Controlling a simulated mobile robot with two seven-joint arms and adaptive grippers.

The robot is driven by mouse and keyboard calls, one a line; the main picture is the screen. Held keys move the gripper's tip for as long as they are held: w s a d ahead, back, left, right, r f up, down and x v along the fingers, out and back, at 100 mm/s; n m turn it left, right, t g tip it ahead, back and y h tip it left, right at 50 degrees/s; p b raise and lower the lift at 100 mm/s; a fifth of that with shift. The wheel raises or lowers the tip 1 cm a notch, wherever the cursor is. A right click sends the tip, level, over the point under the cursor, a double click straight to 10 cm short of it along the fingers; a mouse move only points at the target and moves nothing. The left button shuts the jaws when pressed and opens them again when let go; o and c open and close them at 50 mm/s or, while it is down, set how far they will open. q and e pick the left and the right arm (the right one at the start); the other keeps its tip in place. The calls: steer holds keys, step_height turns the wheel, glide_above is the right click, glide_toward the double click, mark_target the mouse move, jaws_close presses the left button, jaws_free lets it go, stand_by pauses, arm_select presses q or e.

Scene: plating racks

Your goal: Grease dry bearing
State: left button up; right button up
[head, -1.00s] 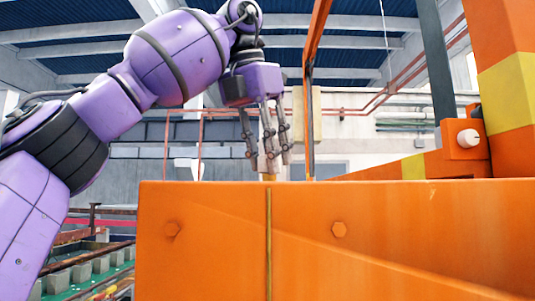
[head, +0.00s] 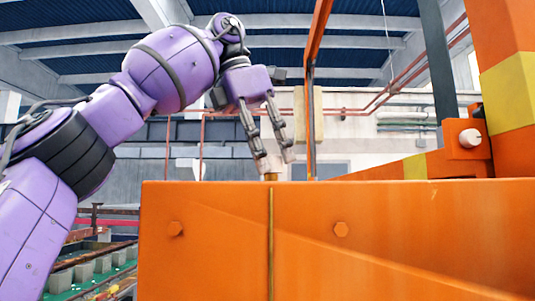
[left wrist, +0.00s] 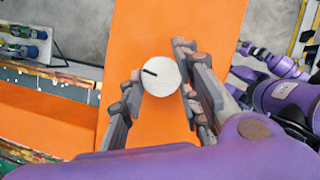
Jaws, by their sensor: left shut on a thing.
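A white round cap (left wrist: 161,76) with a dark line across its face shows in the left wrist view, above an orange beam (left wrist: 150,126). My left gripper (left wrist: 156,90) has its fingers on both sides of it and is shut on it. In the head view my left gripper (head: 275,166) points down, tilted, with its fingertips just above the top edge of the orange housing (head: 205,240). A small brass-coloured fitting (head: 271,177) stands at that edge below the fingertips. The bearing itself is not clearly visible.
A brass-coloured line (head: 270,240) runs down the housing's front between bolt heads. An orange block with a pale round knob (head: 469,138) is at the right. An orange post (head: 317,40) rises close behind the gripper. A green rack (head: 110,275) is at lower left.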

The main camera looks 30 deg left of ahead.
arm_select(q)
steer(key=shift+r, duration=0.15)
steer(key=o, duration=1)
steer(key=shift+a, duration=0.1)
steer(key=shift+o, duration=0.4)
steer(key=shift+w+a, duration=0.1)
steer(key=shift+v, duration=1.25)
steer(key=s+a, duration=0.2)
steer(key=s, duration=0.1)
steer(key=s+a, duration=0.5)
steer(key=shift+s+a+r, duration=0.15)
steer(key=shift+s, duration=0.25)
steer(key=shift+s+a, duration=0.25)
steer(key=shift+a, duration=0.05)
